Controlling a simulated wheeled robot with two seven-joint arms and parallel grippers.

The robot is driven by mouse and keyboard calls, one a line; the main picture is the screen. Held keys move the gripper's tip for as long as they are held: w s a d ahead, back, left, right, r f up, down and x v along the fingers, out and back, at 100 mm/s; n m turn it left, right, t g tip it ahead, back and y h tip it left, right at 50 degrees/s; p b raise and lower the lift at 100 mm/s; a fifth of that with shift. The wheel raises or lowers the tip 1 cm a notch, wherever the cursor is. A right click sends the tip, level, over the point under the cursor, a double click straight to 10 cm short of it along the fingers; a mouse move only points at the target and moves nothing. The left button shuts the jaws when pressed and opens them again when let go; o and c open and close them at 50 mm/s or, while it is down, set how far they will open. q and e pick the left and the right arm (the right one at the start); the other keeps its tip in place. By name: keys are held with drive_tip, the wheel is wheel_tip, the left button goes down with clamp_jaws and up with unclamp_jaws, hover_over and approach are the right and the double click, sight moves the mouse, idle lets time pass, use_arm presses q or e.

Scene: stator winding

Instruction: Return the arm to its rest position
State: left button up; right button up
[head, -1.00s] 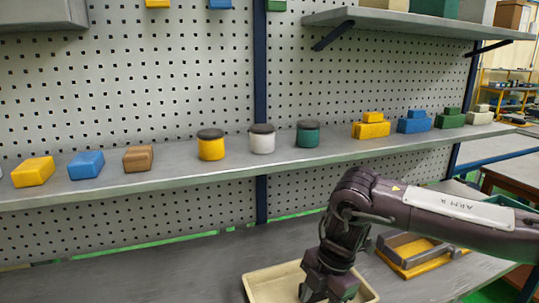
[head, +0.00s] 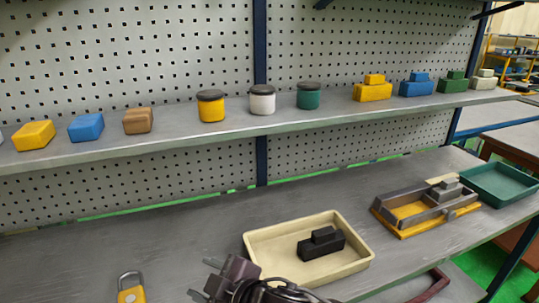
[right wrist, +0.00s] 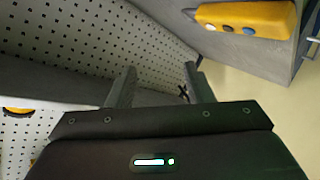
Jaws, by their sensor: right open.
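My right arm (head: 270,291) is folded low at the bottom edge of the head view. Its gripper (head: 205,279) points left, just in front of the cream tray (head: 262,248) in the picture. The right wrist view shows its two fingers (right wrist: 157,88) spread apart with nothing between them. A black stepped block (head: 321,245) lies in the cream tray, clear of the gripper. My left gripper is not in view.
A yellow fixture with a grey frame (head: 408,224) and a teal tray (head: 497,183) stand at the right. A yellow padlock-like item (head: 131,292) is at the front left. The shelf (head: 180,143) carries blocks and jars.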

drive_tip(key=s+d+f+m+h, duration=0.1)
drive_tip(key=d+f+m+h, duration=0.35)
drive_tip(key=d, duration=0.45)
drive_tip(key=s+d+f+m+h, duration=0.1)
drive_tip(key=d+f+m+h, duration=0.25)
drive_tip(key=d+m, duration=0.45)
drive_tip(key=s+d+f+m+g+h, duration=0.1)
drive_tip(key=s+d+f+g, duration=0.3)
drive_tip(key=d, duration=0.3)
drive_tip(key=s+d+f+m+g+h, duration=0.1)
drive_tip(key=s+d+f, duration=0.3)
drive_tip(key=s+d, duration=0.3)
wheel_tip(320, 180, down, 31)
drive_tip(key=s+g, duration=0.1)
drive_tip(key=s, duration=0.1)
drive_tip(key=s+d+f, duration=0.2)
drive_tip(key=s+f, duration=0.6)
drive_tip(key=s, duration=0.1)
drive_tip(key=s+d+f+g, duration=0.1)
drive_tip(key=s+f, duration=0.8)
drive_tip(key=s, duration=0.1)
drive_tip(key=shift+s+d, duration=0.15)
drive_tip(key=shift+d, duration=0.2)
drive_tip(key=shift+c, duration=0.4)
